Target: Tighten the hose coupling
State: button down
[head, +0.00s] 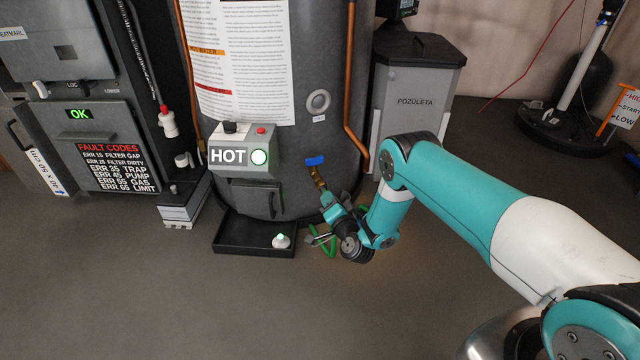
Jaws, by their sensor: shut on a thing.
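A brass drain valve (318,178) with a blue handle (315,160) sticks out low on the right front of the grey tank (330,60). My gripper (328,199) is at the valve's lower end, shut around the hose coupling there. The coupling itself is mostly hidden by my gripper. A green hose (334,246) shows in short loops below and behind my gripper, near the floor. How far the coupling is threaded on cannot be told at this size.
A black tray (232,246) with a small white piece (281,241) lies left of my gripper. The HOT control box (240,150) is on the tank. A grey bin (414,90) stands at the right, behind my arm. The floor in front is clear.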

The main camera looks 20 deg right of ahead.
jog(key=shift+s+f+m, duration=0.1)
jog(key=shift+f+m, duration=0.05)
jog(key=shift+m, duration=0.75)
jog(key=c, duration=1.4)
grip_release()
jog(key=shift+m, duration=0.3)
jog(key=o, duration=0.4)
jog(key=shift+o, duration=0.2)
jog(key=shift+r+p, duration=0.2)
jog(key=shift+p, duration=0.15)
jog(key=s+p, duration=1.7)
jog(key=p, duration=0.6)
jog(key=shift+s+d, duration=0.15)
jog(key=shift+d, duration=0.3)
